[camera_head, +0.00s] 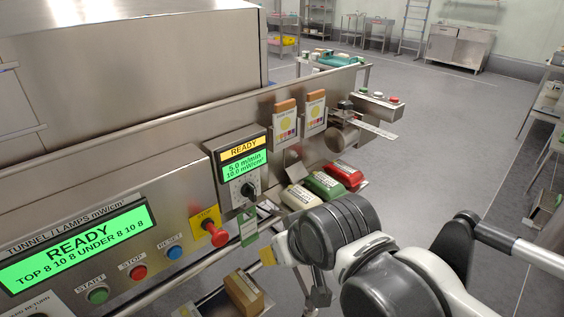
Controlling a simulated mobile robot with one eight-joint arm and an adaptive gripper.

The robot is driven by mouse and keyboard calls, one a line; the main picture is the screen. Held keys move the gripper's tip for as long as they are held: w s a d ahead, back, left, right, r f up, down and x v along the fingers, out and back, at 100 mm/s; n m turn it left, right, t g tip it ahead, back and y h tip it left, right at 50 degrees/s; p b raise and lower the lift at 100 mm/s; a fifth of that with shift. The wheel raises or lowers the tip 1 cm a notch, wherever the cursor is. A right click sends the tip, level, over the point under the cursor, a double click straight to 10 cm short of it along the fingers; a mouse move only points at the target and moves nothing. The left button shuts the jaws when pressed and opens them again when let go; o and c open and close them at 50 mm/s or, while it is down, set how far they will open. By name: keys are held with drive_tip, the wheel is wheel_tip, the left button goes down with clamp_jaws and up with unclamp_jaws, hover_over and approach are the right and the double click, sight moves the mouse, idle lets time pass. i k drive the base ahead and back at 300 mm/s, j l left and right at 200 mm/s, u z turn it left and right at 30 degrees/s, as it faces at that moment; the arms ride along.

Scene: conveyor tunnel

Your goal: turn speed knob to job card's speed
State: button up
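The speed knob (248,190) is a small black dial with a pale mark on the front of a grey control box (226,176). The box's display (244,164) reads READY, 5.0 m/min and 10.0 mW/cm². A green and white card (249,230) hangs below the box; its print is too small to read, and I cannot tell if it is the job card. My gripper (292,262) is right of and below the knob, apart from it. My own wrist largely hides its fingers, so its opening is unclear.
A large green screen (78,245), a red stop button (216,234) on a yellow plate and several panel buttons lie left of the knob. Red, green and white blocks (324,185) sit to the right. Two cards with yellow discs (285,122) are on the rail.

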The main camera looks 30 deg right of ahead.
sight(249, 189)
drive_tip(key=l+u, duration=0.25)
drive_tip(key=l, duration=0.15)
drive_tip(key=l+u, duration=0.25)
drive_tip(key=l, duration=0.15)
drive_tip(key=j+u, duration=0.2)
drive_tip(key=u, duration=1.2)
drive_tip(key=i+u, duration=0.15)
drive_tip(key=u, duration=1.2)
drive_tip(key=i+u, duration=0.15)
drive_tip(key=u, duration=1.25)
drive_tip(key=i+l+u, duration=0.1)
drive_tip(key=u, duration=1.25)
drive_tip(key=l+u, duration=0.2)
drive_tip(key=u, duration=1.2)
drive_tip(key=k+l+u, duration=0.1)
drive_tip(key=u, duration=1.25)
drive_tip(key=k+u, duration=0.15)
drive_tip(key=u, duration=1.25)
drive_tip(key=k+j+u, duration=0.1)
drive_tip(key=u, duration=1.25)
